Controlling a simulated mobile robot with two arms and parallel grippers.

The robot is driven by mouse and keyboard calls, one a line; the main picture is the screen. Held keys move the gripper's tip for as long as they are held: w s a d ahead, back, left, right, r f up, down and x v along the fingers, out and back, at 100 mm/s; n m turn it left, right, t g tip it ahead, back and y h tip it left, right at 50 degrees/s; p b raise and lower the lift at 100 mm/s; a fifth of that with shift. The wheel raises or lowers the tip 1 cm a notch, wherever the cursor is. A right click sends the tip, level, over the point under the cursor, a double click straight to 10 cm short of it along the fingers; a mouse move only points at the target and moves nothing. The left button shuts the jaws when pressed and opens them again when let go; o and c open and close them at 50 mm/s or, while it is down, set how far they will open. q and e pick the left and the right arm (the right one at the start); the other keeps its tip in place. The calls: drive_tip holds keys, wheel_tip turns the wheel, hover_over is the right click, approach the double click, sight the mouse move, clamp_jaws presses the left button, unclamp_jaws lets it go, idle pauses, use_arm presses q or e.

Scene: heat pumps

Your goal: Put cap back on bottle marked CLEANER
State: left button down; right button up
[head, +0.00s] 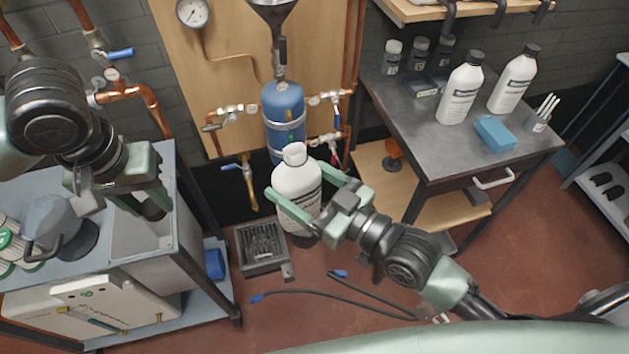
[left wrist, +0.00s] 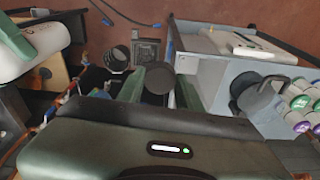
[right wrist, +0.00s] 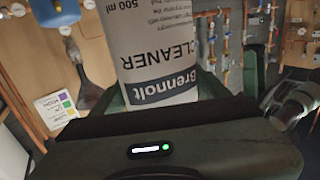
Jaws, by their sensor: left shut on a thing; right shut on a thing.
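The white bottle (head: 297,186) marked CLEANER is upright and raised in front of the blue tank, its white neck bare of a cap. My right gripper (head: 300,205) is shut around its body. In the right wrist view the bottle's label (right wrist: 158,50) reads CLEANER, upside down. My left gripper (head: 150,204) is to the left, above the sink bench and apart from the bottle. In the left wrist view a dark round cap (left wrist: 158,80) sits between the left fingers, which are shut on it. The bottle also shows there at the upper left (left wrist: 35,45).
Two other capped white bottles (head: 461,90) and a blue sponge (head: 494,134) stand on the right workbench (head: 415,120). A blue tank (head: 284,112) with copper pipes is on the back panel. A floor drain (head: 262,247) and dark hoses (head: 330,292) lie below. A grey watering can (head: 60,228) is at left.

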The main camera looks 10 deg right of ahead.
idle(0.4)
use_arm(q)
drive_tip(key=w+d+r+m, duration=0.35)
drive_tip(key=d+r, duration=0.35)
drive_tip(key=d, duration=0.6)
wheel_tip(320, 180, up, 7)
drive_tip(key=m, duration=0.2)
hover_over(293, 149)
drive_tip(key=shift+s+f+h, duration=0.15)
drive_tip(key=shift+f+h, duration=0.05)
drive_tip(key=shift+h, duration=0.2)
drive_tip(key=shift+f, duration=0.1)
drive_tip(key=shift+f, duration=1.9)
drive_tip(key=shift+f, duration=0.85)
drive_tip(key=shift+f, duration=0.55)
